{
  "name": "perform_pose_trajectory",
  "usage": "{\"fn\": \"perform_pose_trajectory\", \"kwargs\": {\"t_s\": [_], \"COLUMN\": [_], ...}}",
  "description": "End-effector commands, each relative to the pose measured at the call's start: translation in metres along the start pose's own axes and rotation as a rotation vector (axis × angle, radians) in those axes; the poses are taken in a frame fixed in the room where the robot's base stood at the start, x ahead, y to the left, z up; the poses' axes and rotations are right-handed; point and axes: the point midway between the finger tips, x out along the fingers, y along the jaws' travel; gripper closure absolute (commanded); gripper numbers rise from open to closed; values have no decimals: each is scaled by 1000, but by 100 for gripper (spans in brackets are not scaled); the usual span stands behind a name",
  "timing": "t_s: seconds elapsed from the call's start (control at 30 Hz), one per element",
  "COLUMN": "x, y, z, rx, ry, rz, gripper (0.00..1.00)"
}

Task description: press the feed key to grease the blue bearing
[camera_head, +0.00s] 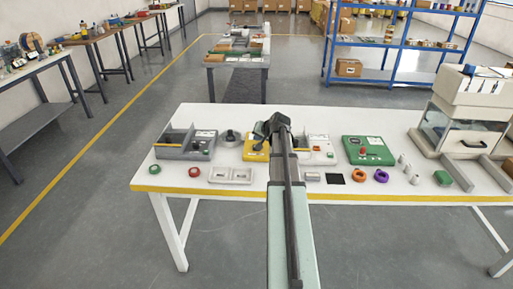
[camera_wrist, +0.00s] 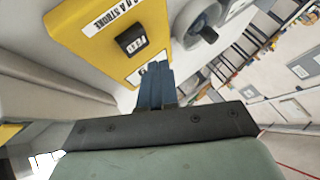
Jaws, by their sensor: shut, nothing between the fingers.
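A yellow box (camera_wrist: 85,35) fills the upper left of the wrist view. It carries a black rocker-like key (camera_wrist: 131,39), with a white FEED label on it and another label ending in "A STROKE" beside it. My gripper (camera_wrist: 156,68) is shut and empty, its dark fingertips just below the key in the picture, over a small white label. I cannot tell whether they touch the box. In the head view the yellow box (camera_head: 254,154) shows left of my arm, which partly covers it. I cannot make out a blue bearing; a purple ring (camera_head: 381,176) lies front right.
A grey divided tray (camera_head: 172,152) and a dark round device (camera_head: 230,138) stand left of the yellow box. A green box (camera_head: 368,151), an orange ring (camera_head: 357,175) and small parts lie to the right. A large beige machine (camera_head: 465,130) stands far right.

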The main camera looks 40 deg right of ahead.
Motion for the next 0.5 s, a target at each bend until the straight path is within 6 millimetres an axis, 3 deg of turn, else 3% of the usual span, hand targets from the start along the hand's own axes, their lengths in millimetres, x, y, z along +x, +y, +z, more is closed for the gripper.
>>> {"fn": "perform_pose_trajectory", "kwargs": {"t_s": [0.5], "x": [10], "y": [7], "z": [7], "rx": [-1], "ry": [1], "rz": [0], "gripper": [100]}}
